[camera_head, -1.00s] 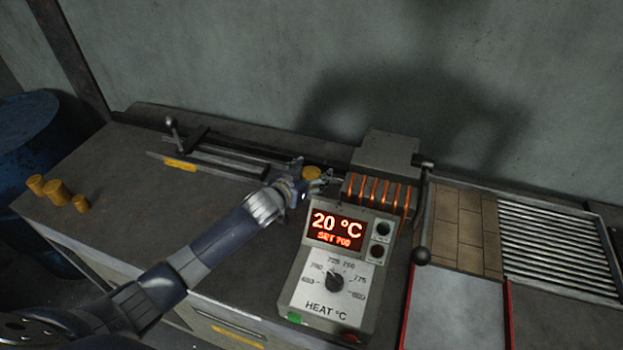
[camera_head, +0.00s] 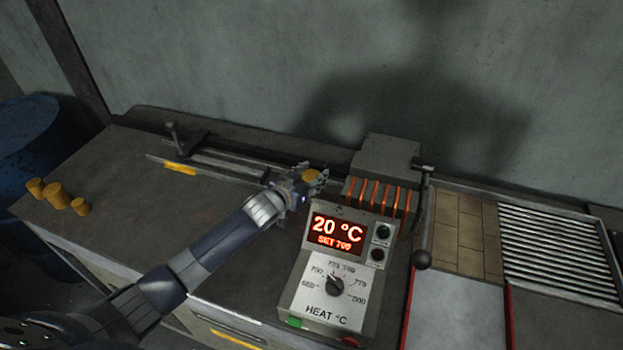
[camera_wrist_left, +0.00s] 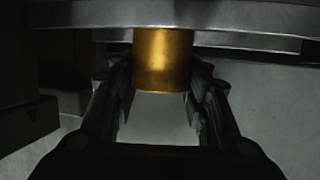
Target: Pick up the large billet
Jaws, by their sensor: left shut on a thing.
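In the left wrist view the upright billet (camera_wrist_left: 163,62) sits between the dark fingers (camera_wrist_left: 163,88), under a metal edge. Three more brass-coloured billets stand at the left end of the bench: a left one (camera_head: 36,188), a larger middle one (camera_head: 57,196) and a small right one (camera_head: 81,206). My right gripper is not in view.
The heater control box (camera_head: 335,260) reads 20 °C and stands close to my left wrist. The coil (camera_head: 380,195) is just right of the gripper. The rail fixture (camera_head: 225,160) lies behind my arm. A slatted rack (camera_head: 555,245) is at right. The bench's left middle is clear.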

